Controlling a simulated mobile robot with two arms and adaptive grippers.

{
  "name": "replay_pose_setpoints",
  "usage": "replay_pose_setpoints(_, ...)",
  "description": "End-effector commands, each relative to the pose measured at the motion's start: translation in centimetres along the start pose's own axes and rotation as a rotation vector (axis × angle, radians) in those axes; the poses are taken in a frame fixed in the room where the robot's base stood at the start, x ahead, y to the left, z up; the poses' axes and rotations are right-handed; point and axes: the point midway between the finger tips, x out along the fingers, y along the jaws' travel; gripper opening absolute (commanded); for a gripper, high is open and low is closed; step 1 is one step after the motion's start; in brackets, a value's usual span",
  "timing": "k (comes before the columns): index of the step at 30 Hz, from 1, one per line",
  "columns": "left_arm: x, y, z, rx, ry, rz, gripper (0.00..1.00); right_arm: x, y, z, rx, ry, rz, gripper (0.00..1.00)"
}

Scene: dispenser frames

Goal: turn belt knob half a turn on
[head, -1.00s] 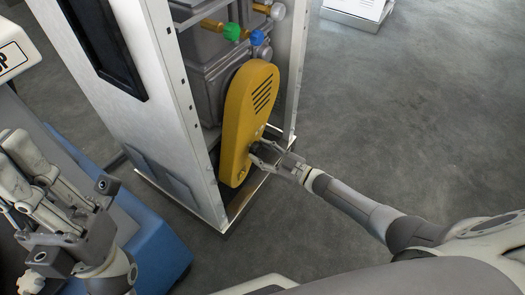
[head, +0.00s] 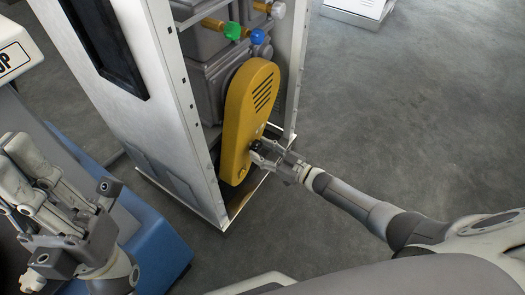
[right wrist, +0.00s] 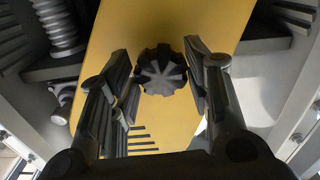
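The belt knob is a dark, ribbed round knob (right wrist: 161,70) on the yellow belt cover (head: 252,100). In the right wrist view it sits between the two fingers of my right gripper (right wrist: 158,68), with a narrow gap showing on each side. In the head view my right gripper (head: 262,152) reaches the lower right side of the cover, and the small dark knob (head: 257,144) shows at its fingertips. My left gripper (head: 12,165) is at the left edge, far from the knob, with its fingers apart and empty.
The cover is inside a metal frame with posts (head: 293,75) on both sides and a base edge (head: 245,197). Green (head: 232,31) and blue (head: 257,36) knobs are above it. A blue base (head: 155,240) stands at left.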

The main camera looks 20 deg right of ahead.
Motion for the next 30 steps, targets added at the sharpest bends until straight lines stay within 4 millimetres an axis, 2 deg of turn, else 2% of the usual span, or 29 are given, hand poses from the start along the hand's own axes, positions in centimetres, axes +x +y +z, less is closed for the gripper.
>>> replay_pose_setpoints(1, 0.0, 0.0, 0.0, 0.000, 0.000, 0.000, 0.00, -0.1, 0.0, 0.1, 0.000, -0.002, 0.001, 0.51)
replay_pose_setpoints(5, 0.0, 0.0, 0.0, 0.000, 0.000, 0.000, 0.00, 0.0, 0.0, 0.1, -0.001, -0.002, 0.000, 0.66)
replay_pose_setpoints(14, 0.1, -0.1, -0.1, 0.001, 0.002, -0.004, 0.00, -0.1, 0.0, 0.0, -0.001, -0.001, 0.000, 0.66)
replay_pose_setpoints(17, 0.1, -0.1, 0.0, 0.001, 0.002, -0.003, 0.00, -0.7, 0.0, 0.1, -0.001, -0.002, 0.001, 0.66)
replay_pose_setpoints(20, 0.1, 0.0, 0.0, 0.001, 0.002, -0.002, 0.00, -2.0, 0.0, 0.1, -0.001, -0.003, 0.001, 0.66)
replay_pose_setpoints(30, 0.1, 0.0, 0.0, 0.000, 0.002, 0.000, 0.00, -9.1, 0.0, 0.1, 0.000, -0.004, 0.000, 0.66)
